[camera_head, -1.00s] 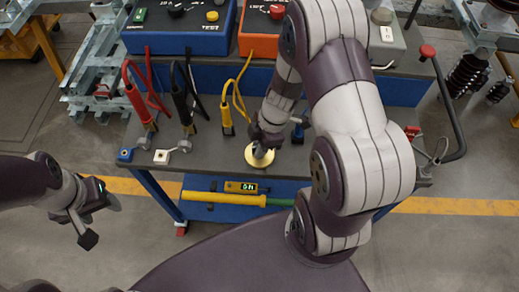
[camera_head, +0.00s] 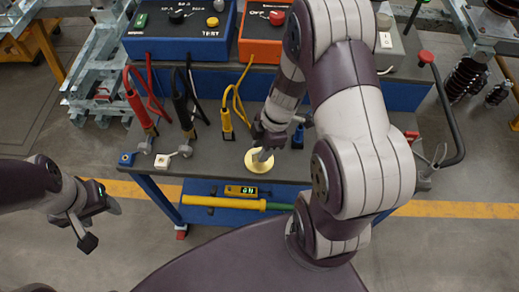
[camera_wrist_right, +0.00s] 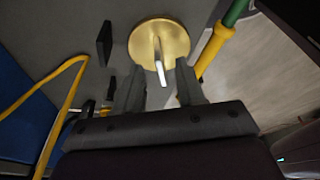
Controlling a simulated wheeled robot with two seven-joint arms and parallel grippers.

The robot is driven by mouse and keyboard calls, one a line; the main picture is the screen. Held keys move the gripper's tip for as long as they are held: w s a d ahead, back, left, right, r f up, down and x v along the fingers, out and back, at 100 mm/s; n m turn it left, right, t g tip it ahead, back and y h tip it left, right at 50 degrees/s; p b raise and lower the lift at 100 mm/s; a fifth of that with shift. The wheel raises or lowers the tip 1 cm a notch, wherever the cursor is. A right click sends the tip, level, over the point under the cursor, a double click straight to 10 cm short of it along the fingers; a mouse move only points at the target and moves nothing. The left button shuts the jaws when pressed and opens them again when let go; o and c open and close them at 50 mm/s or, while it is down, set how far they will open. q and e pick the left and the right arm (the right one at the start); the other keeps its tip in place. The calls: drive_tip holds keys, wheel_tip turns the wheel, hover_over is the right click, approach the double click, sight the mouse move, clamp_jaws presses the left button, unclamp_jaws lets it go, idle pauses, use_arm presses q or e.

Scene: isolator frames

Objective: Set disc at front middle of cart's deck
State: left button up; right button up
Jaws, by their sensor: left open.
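The brass-coloured disc (camera_head: 259,163) lies flat on the grey deck of the cart (camera_head: 215,165), near the middle of its front edge. A thin silver handle stands up from the disc, which also shows in the right wrist view (camera_wrist_right: 150,38). My right gripper (camera_head: 264,148) is just above the disc. In the right wrist view its two fingers (camera_wrist_right: 159,88) are apart, with the handle beyond and between them, and no contact is visible. My left gripper (camera_head: 99,220) is open and empty, off the cart's left side.
Red (camera_head: 136,102), black (camera_head: 182,108) and yellow (camera_head: 227,122) leads stand on the deck behind the disc. Blue (camera_head: 210,25) and orange (camera_head: 263,28) boxes stand at the back. A yellow-green rod (camera_head: 235,203) and a small meter (camera_head: 241,190) lie on the lower shelf.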

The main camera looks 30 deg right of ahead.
drive_tip(key=p+v, duration=0.2)
drive_tip(key=v, duration=0.6)
drive_tip(key=w+r+m+t+h, duration=0.3)
drive_tip(key=w+r+m+t, duration=0.3)
drive_tip(key=w+r+m, duration=0.15)
drive_tip(key=s+a+f+m+g, duration=0.1)
drive_tip(key=s+a+m+g, duration=0.4)
drive_tip(key=s+m, duration=0.3)
drive_tip(key=s, duration=0.3)
drive_tip(key=shift+s, duration=0.25)
drive_tip(key=shift+a+m, duration=0.1)
drive_tip(key=shift+m, duration=0.15)
